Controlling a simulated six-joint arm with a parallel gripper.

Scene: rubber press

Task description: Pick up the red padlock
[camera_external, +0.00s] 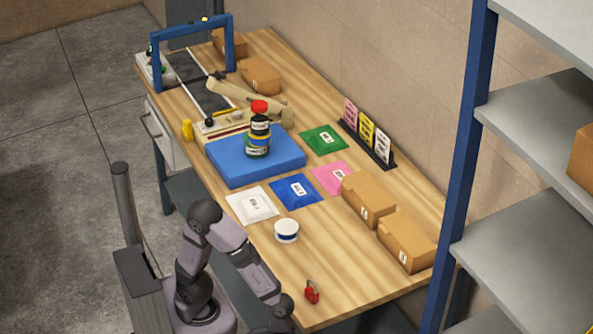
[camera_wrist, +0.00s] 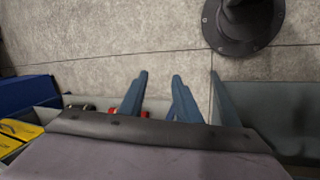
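The red padlock (camera_external: 312,292) stands near the front right end of the wooden table (camera_external: 345,270) in the external view. Its dark shackle points up. My arm reaches from the lower left, and its wrist end is low in the picture, just left of the padlock and apart from it. My gripper's fingers cannot be made out there. I cannot identify the padlock in the wrist view, where small red bits are partly hidden.
A white round tub (camera_external: 286,231) stands behind the padlock. Two cardboard boxes (camera_external: 405,240) lie along the right side. Colored packets and a blue block (camera_external: 228,172) with stacked jars are farther back. A grey shelf rack (camera_external: 530,120) with blue posts stands at right. Bare wood surrounds the padlock.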

